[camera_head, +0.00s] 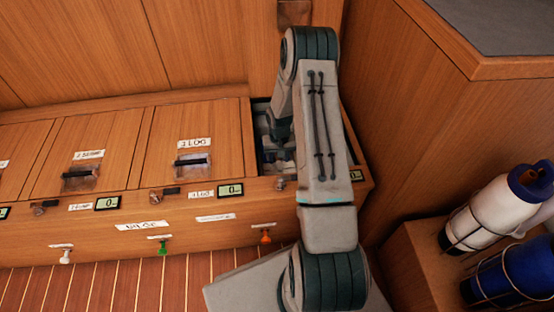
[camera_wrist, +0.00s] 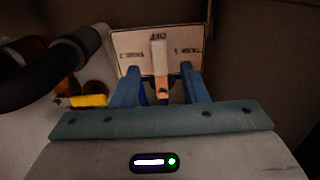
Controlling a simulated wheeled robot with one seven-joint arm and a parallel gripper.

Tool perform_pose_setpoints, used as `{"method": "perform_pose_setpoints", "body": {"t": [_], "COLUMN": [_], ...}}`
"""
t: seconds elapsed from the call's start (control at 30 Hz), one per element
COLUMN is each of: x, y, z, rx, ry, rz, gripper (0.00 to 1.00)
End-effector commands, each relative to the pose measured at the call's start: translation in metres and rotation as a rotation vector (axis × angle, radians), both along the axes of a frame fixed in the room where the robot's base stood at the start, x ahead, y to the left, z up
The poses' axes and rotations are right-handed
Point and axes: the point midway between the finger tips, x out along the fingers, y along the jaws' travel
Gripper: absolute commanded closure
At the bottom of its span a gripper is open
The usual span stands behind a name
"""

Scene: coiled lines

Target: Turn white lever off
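In the wrist view a pale plate (camera_wrist: 130,42) carries an "OFF" label at its top middle and a small label on each side. The white lever (camera_wrist: 159,55) stands at the plate's middle, just below "OFF", with a tan part (camera_wrist: 161,86) at its lower end. My gripper (camera_wrist: 157,72) has its blue fingers apart, one on each side of the lever; I see gaps, and cannot tell any contact. In the head view my arm reaches into the open compartment (camera_head: 258,140) at the right, where the lever and most of my gripper are hidden.
A dark hose (camera_wrist: 50,70) and a yellow handle (camera_wrist: 88,100) lie left of my gripper. The compartment is tight and dark. Closed wooden lids (camera_head: 195,130) lie left of it. Bottles (camera_head: 495,212) stand in a wooden box to the right.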

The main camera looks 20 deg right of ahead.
Motion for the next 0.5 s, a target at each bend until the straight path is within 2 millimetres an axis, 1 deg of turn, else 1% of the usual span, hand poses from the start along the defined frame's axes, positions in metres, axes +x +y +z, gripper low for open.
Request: {"method": "perform_pose_setpoints", "body": {"t": [0.03, 0.2, 0.33, 0.5], "x": [0.001, 0.003, 0.003, 0.004], "y": [-0.001, 0.0, 0.001, 0.001], "z": [0.018, 0.059, 0.083, 0.103], "rx": [-0.001, -0.001, 0.0, 0.0], "ry": [-0.004, -0.004, -0.002, 0.0], "rz": [-0.001, 0.0, 0.001, 0.001], "gripper": [0.6, 0.6, 0.6, 0.6]}}
